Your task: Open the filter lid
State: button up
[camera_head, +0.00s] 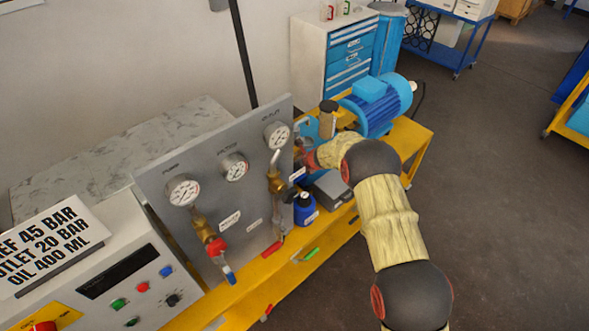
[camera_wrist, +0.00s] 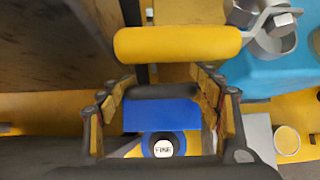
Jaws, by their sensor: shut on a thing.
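In the wrist view my gripper (camera_wrist: 162,84) has its two yellow-padded fingers spread apart, with a dark bar (camera_wrist: 163,92) between their tips. The bar appears to be the filter lid's handle. A thick yellow bar (camera_wrist: 178,44) lies across the view just beyond the fingertips. In the head view my gripper (camera_head: 309,160) is at the right end of the grey gauge panel, mostly hidden by my wrist. The lid's seating cannot be made out.
The grey panel (camera_head: 222,175) carries gauges and valves. A blue bottle (camera_head: 305,211) and a dark grey box (camera_head: 334,190) stand close beside my wrist on the yellow bench (camera_head: 411,139). A blue motor (camera_head: 378,105) is behind.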

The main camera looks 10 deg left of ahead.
aim_at(296, 178)
jog(key=shift+w+a+r, duration=0.65)
jog(key=shift+w+a, duration=0.1)
jog(key=shift+w, duration=0.1)
jog(key=o, duration=1.8)
jog(key=shift+s+d+f, duration=0.1)
jog(key=shift+s+f, duration=0.2)
jog(key=shift+f, duration=0.15)
jog(key=shift+c, duration=0.2)
jog(key=shift+d, duration=0.1)
jog(key=shift+v, duration=3.9)
